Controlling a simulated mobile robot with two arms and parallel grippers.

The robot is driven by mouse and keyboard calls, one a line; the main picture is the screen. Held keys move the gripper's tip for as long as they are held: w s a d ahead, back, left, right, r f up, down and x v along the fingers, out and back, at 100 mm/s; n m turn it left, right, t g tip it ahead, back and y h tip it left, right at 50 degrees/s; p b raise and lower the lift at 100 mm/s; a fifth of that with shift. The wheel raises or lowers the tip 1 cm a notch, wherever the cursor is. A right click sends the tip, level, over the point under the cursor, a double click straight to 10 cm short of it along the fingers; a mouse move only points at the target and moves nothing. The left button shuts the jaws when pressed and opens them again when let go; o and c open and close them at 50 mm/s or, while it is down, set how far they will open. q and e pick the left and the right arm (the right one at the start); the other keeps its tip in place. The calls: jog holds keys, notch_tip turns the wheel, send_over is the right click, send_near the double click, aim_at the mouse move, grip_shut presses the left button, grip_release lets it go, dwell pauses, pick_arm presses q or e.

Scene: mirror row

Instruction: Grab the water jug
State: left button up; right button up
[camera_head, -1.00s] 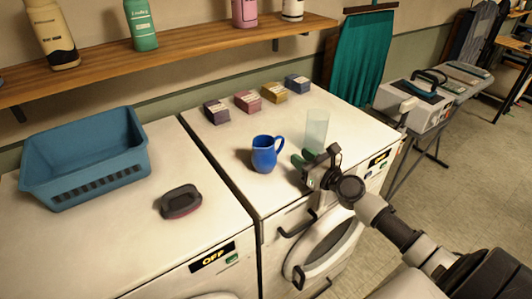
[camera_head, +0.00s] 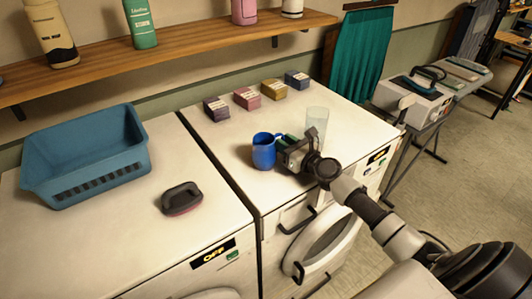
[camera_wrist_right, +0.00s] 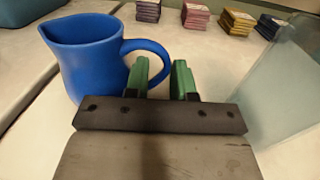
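The blue water jug (camera_head: 264,153) stands upright on the right-hand white machine top, its handle facing my right gripper. It also shows at the left of the right wrist view (camera_wrist_right: 88,60). My right gripper (camera_head: 284,143) is beside the jug on the handle side. In the right wrist view its two green fingers (camera_wrist_right: 163,80) are apart. The handle's outer curve appears in the gap between them, with the left finger overlapping the handle loop. I cannot tell whether a finger touches the handle. My left gripper is in neither view.
A clear glass (camera_head: 317,122) stands close behind and right of my right gripper. Several small boxes (camera_head: 247,98) line the back of the machine top. A blue basket (camera_head: 85,160) and a dark brush (camera_head: 181,199) are on the left machine. A wooden shelf (camera_head: 180,47) runs above.

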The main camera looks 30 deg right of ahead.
grip_shut()
jog(key=shift+a, duration=0.1)
dwell(0.3)
